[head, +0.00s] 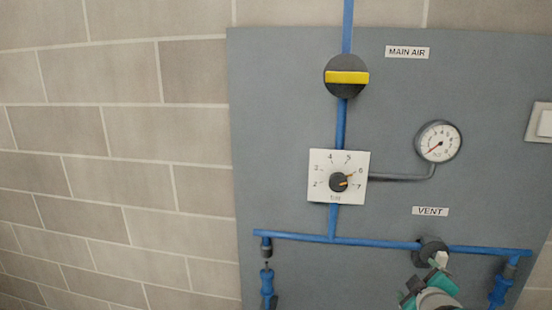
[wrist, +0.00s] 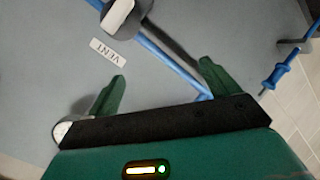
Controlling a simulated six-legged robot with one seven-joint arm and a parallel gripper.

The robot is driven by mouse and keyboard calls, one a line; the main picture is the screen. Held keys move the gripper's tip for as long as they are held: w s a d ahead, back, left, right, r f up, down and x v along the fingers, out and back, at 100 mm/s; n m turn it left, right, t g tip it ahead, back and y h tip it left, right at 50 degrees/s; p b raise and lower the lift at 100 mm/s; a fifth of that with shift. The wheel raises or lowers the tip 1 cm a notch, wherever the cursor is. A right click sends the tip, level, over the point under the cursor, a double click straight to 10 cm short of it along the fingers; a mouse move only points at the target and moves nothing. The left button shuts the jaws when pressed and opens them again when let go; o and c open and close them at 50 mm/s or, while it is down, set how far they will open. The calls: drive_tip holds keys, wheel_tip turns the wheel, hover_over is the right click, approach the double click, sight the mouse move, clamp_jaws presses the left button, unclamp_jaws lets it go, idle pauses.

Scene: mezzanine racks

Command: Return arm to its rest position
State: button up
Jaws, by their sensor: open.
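My gripper (head: 424,287) is at the bottom right of the head view, just below the vent valve (head: 431,248). In the wrist view its two green fingers stand wide apart, and the gripper (wrist: 162,70) holds nothing between them. The vent valve (wrist: 124,14) with its pale handle is at the top of the wrist view, beyond the fingertips and apart from them. The "VENT" label (wrist: 107,52) is close by the left finger. Most of my arm is out of the head view.
The grey panel (head: 285,100) carries blue pipes, a main air valve (head: 346,77) with its yellow handle across the pipe, a regulator dial (head: 325,168) pointing near 6, and a gauge (head: 438,141). Blue couplings (head: 267,280) hang below. A white switch (head: 544,123) is at right.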

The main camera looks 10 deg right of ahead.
drive_tip(key=s+a+r+m+g+y, duration=0.2)
drive_tip(key=s+a, duration=0.5)
drive_tip(key=a, duration=0.4)
drive_tip(key=s+a+r+m+g+y, duration=0.2)
drive_tip(key=s+a, duration=0.6)
drive_tip(key=a, duration=0.4)
drive_tip(key=m+g+y, duration=0.1)
drive_tip(key=m+g, duration=0.1)
drive_tip(key=shift+s+r+m+g, duration=0.15)
drive_tip(key=shift+s+m+g, duration=0.15)
drive_tip(key=shift+g, duration=0.1)
